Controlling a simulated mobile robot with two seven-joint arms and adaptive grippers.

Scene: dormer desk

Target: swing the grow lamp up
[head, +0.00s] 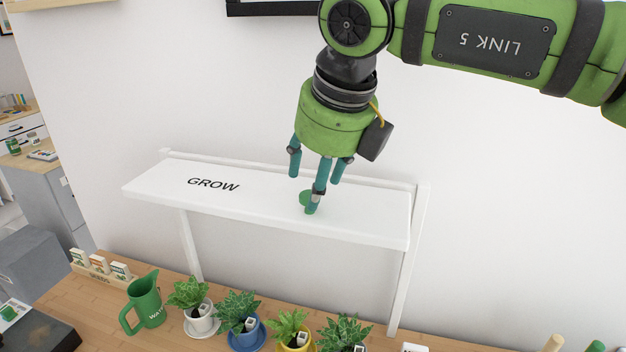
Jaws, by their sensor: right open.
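The grow lamp (260,217) is a long white panel marked GROW, held on a white frame (409,270) against the wall above the desk. My left gripper is not in view.
Several potted plants (238,317) stand on the wooden desk (105,300) below the lamp. A green watering can (145,303) and a rack of seed packets (98,265) stand at the left. Wooden pegs (553,343) show at the lower right. The wall right of the lamp is bare.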

